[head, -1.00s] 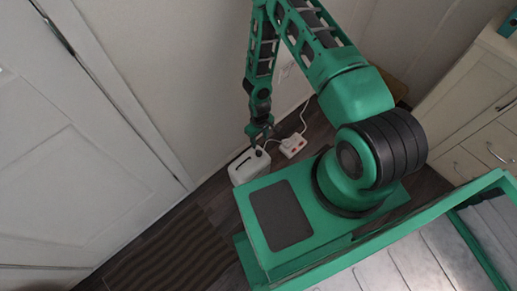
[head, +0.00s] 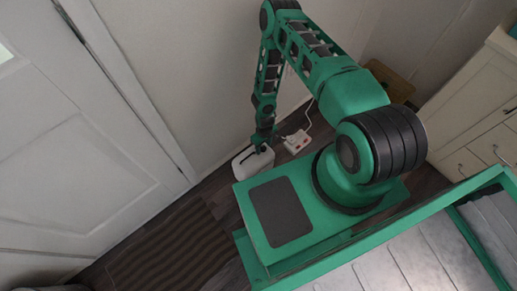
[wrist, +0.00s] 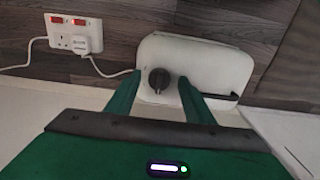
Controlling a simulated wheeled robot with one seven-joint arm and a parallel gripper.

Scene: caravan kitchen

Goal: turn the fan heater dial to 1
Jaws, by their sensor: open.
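The fan heater (head: 246,163) is a white box on the floor by the wall, partly hidden by my base and arm in the head view. In the wrist view the fan heater (wrist: 218,62) lies ahead, with a dark slot at its right. Its round dark dial (wrist: 159,79) sits between my two green fingers. My gripper (wrist: 160,88) is open, one finger on each side of the dial; I cannot tell whether they touch it. In the head view my gripper (head: 261,147) is down at the heater's top. The dial's numbers are not readable.
A white socket block (wrist: 74,38) with red switches and a plug lies left of the heater; it also shows in the head view (head: 297,141). A white cable (wrist: 112,72) runs from the plug towards the heater. A white door stands at left, drawers (head: 475,150) at right.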

